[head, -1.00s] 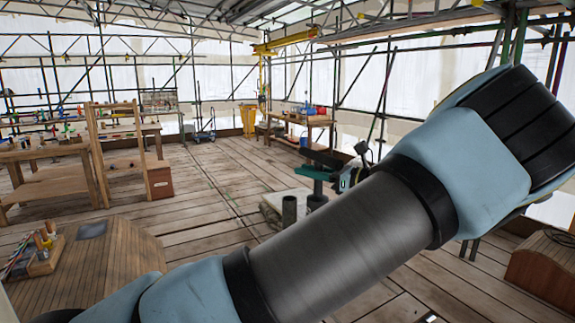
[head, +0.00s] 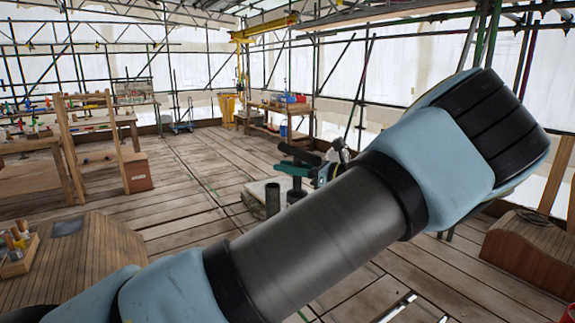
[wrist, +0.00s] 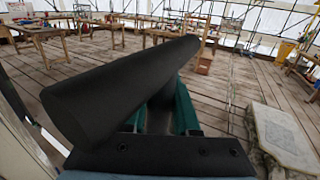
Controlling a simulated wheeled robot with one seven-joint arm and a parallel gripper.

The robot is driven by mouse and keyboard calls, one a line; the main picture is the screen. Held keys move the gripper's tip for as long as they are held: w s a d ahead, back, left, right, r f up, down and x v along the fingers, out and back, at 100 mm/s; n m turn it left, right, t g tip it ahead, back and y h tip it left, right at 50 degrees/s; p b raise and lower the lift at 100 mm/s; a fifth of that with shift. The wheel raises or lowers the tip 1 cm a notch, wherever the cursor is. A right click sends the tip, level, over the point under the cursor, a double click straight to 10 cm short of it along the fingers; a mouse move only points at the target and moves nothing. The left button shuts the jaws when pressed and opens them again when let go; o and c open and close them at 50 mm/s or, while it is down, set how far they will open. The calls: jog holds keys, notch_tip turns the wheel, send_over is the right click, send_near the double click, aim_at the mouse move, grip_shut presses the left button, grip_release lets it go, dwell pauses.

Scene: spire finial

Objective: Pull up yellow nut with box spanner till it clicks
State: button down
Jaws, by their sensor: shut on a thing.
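My gripper (head: 297,168) is beyond my forearm in the head view, small and partly covered by it. In the wrist view its green jaws (wrist: 165,113) are shut on a thick dark tube (wrist: 125,88), which looks like the box spanner. The tube lies aslant across the jaws, from lower left to upper right. It hides much of the jaw tips. In the head view the dark tube (head: 299,153) shows above the green jaws. I cannot see the yellow nut in either view.
Workbenches (head: 280,110) stand farther back. The middle floor is open.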

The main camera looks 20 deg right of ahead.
jog(key=shift+f+b, duration=3.6)
jog(key=shift+f, duration=0.45)
jog(key=shift+w+d+m+t+h+b, duration=0.1)
jog(key=shift+d+m+t+h+b, duration=0.1)
jog(key=shift+m+t+h+b, duration=0.95)
jog(key=shift+w+d+m+t+h+b, duration=0.1)
jog(key=shift+m+t+h+b, duration=0.1)
jog(key=shift+m+h+b, duration=0.4)
jog(key=shift+d+m+t+h+b, duration=0.15)
jog(key=shift+h+b, duration=0.2)
jog(key=shift+h, duration=0.5)
jog(key=shift+d+m+t+h+b, duration=0.15)
jog(key=shift+m+t+h+b, duration=0.15)
jog(key=shift+m+h+b, duration=0.6)
jog(key=shift+h, duration=0.6)
jog(key=shift+w+d+m+h+b, duration=0.15)
jog(key=shift+m+h+b, duration=0.7)
jog(key=shift+b, duration=0.85)
jog(key=shift+r, duration=0.15)
